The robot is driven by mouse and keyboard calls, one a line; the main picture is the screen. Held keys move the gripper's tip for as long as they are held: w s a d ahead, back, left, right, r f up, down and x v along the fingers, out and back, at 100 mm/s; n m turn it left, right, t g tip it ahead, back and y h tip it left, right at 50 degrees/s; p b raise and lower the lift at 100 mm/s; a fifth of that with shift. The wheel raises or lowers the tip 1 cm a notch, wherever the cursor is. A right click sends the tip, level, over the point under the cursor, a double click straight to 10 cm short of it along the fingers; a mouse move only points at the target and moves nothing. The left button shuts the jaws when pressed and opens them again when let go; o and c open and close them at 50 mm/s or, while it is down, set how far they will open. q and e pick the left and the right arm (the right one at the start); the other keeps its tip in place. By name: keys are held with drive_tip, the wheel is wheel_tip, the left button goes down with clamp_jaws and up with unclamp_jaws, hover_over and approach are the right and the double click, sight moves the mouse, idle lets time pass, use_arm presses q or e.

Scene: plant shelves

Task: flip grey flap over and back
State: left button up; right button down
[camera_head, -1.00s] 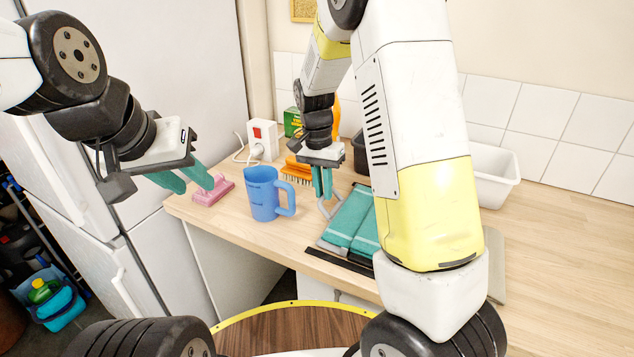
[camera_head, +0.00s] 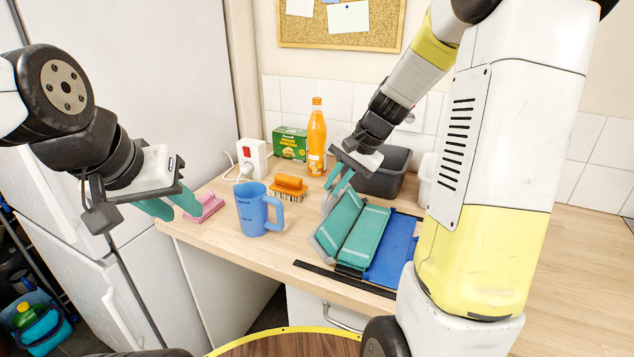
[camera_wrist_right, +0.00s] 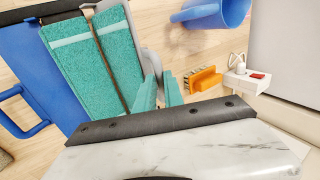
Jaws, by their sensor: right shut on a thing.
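In the right wrist view the grey edge (camera_wrist_right: 121,14) runs beside the pads, and the blue panel (camera_wrist_right: 40,65) has a handle. My right gripper (camera_head: 337,187) is shut on the grey flap at its far left edge; the exact grip is partly hidden by the fingers. My left gripper (camera_head: 180,210) is open and empty, left of the worktop.
A blue jug (camera_head: 254,210) stands left of the flap. Behind are an orange brush (camera_head: 288,184), an orange bottle (camera_head: 317,140), a green box (camera_head: 290,143), a white socket block (camera_head: 252,158) and a dark bin (camera_head: 390,172).

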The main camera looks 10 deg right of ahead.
drive_tip(key=s+d+t+y, duration=0.2)
drive_tip(key=d+y, duration=0.1)
drive_tip(key=s+d+f+t+y, duration=0.1)
drive_tip(key=s+d+t+y, duration=0.1)
drive_tip(key=d, duration=0.1)
drive_tip(key=s+d+f+t+y, duration=0.1)
drive_tip(key=s+d+y, duration=0.2)
drive_tip(key=d, duration=0.1)
drive_tip(key=shift+t+y, duration=0.3)
drive_tip(key=shift+t, duration=0.1)
drive_tip(key=c, duration=1.5)
unclamp_jaws()
drive_tip(key=shift+a, duration=0.15)
drive_tip(key=shift+c, duration=0.2)
drive_tip(key=shift+o, duration=0.4)
drive_tip(key=shift+w+r, duration=0.1)
drive_tip(key=shift+r, duration=0.05)
drive_tip(key=v, duration=0.8)
